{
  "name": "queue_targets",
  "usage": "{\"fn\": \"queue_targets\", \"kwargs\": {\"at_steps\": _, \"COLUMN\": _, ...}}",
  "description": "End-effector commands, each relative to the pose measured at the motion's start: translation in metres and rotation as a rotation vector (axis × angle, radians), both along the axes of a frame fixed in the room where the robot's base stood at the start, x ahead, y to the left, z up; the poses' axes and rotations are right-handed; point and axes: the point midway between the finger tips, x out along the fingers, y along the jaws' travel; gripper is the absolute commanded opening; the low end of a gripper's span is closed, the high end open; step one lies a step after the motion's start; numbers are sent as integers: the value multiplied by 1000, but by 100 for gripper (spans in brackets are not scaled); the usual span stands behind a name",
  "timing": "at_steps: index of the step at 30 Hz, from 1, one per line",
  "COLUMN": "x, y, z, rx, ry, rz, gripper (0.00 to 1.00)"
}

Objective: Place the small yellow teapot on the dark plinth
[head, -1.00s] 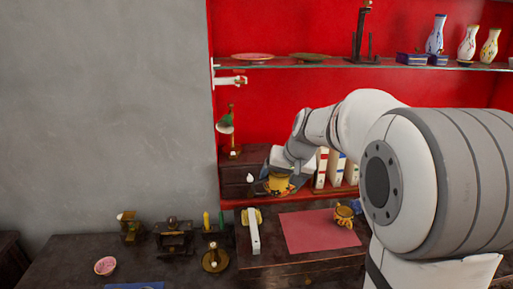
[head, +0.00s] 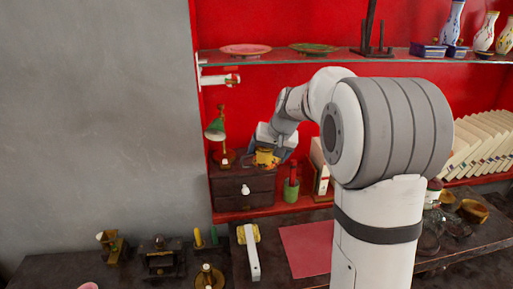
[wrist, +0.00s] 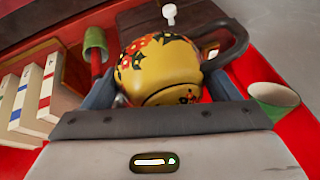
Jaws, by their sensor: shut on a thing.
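My gripper (wrist: 163,82) is shut on the small yellow teapot (wrist: 165,65). The teapot is round, with red flowers and a dark handle at the right in the wrist view. In the head view the teapot (head: 265,157) shows small below my gripper (head: 272,140), at the top right of a dark wooden box (head: 255,188) with a pale knob. This box may be the plinth; I cannot tell for sure. Whether the teapot touches the box is hidden.
A glass shelf (head: 310,59) with plates runs above. Small items crowd the table below, beside a red mat (head: 305,248). My arm hides part of the right side.

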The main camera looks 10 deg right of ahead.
Motion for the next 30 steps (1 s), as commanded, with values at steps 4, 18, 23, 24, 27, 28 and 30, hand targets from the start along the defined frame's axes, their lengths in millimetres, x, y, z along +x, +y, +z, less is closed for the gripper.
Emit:
{"fn": "queue_targets", "kwargs": {"at_steps": 4, "x": 38, "y": 1, "z": 4, "rx": 0, "ry": 0, "rz": 2, "gripper": 51}}
{"fn": "queue_targets", "kwargs": {"at_steps": 18, "x": 122, "y": 2, "z": 2, "rx": 0, "ry": -1, "rz": 3, "gripper": 51}}
{"fn": "queue_targets", "kwargs": {"at_steps": 23, "x": 137, "y": 2, "z": 2, "rx": 1, "ry": -1, "rz": 3, "gripper": 51}}
{"fn": "queue_targets", "kwargs": {"at_steps": 24, "x": 137, "y": 2, "z": -3, "rx": 1, "ry": 2, "rz": 4, "gripper": 51}}
{"fn": "queue_targets", "kwargs": {"at_steps": 27, "x": 136, "y": 2, "z": -14, "rx": 0, "ry": 3, "rz": 5, "gripper": 51}}
{"fn": "queue_targets", "kwargs": {"at_steps": 28, "x": 136, "y": 2, "z": -17, "rx": 0, "ry": 2, "rz": 5, "gripper": 51}}
{"fn": "queue_targets", "kwargs": {"at_steps": 30, "x": 136, "y": 3, "z": -23, "rx": 1, "ry": 1, "rz": 4, "gripper": 51}}
